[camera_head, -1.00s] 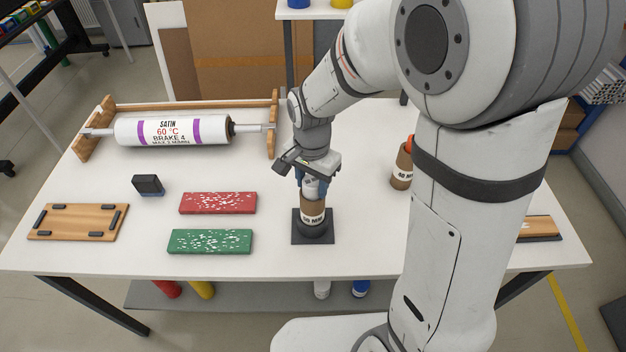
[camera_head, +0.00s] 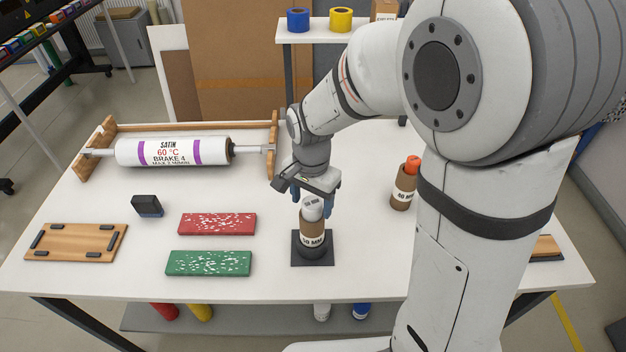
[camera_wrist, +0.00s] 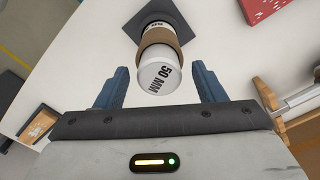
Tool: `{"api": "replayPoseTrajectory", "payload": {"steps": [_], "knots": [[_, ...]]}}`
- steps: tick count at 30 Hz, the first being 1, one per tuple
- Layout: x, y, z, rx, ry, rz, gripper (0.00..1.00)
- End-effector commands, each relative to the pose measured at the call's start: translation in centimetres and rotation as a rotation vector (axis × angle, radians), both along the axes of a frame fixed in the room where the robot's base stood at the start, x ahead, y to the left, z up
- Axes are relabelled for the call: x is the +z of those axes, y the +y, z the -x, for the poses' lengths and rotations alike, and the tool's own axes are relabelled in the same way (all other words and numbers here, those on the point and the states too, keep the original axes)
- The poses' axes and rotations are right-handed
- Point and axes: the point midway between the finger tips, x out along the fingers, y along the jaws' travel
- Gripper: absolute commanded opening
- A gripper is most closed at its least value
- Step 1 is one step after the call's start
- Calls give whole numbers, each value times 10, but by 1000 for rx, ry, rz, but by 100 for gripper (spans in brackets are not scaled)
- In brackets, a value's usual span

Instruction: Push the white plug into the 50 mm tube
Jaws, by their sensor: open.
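The brown 50 mm tube (camera_head: 313,238) stands upright in a dark holder on a square base plate (camera_head: 312,258) near the table's front. The white plug (camera_head: 312,207) sits in the tube's mouth with its upper part sticking out, looking slightly tilted. In the wrist view the plug (camera_wrist: 159,76), marked 50 MM, shows in front of the tube (camera_wrist: 157,38). My gripper (camera_head: 314,197) is above and around the plug's top. In the wrist view my gripper (camera_wrist: 160,88) is open, with blue fingers apart on either side of the plug and a gap to each. How deep the plug sits is hidden.
A 40 mm tube (camera_head: 403,190) with an orange plug (camera_head: 413,164) stands to the right. Red (camera_head: 217,223) and green (camera_head: 209,262) speckled slabs, a dark block (camera_head: 147,205) and a wooden board (camera_head: 76,242) lie left. A roller (camera_head: 172,151) rests in a wooden frame behind.

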Motion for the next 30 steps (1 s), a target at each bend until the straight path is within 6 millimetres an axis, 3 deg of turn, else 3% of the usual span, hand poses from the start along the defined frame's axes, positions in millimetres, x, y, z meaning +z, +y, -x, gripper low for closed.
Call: {"api": "replayPoseTrajectory", "payload": {"steps": [12, 22, 26, 30], "knots": [[86, 1, 0, 1, -5, -1, 63], [108, -1, 2, 5, -2, -1, 63], [114, -19, 13, 64, -36, -9, 63], [121, -58, 45, 218, -113, -10, 63]]}}
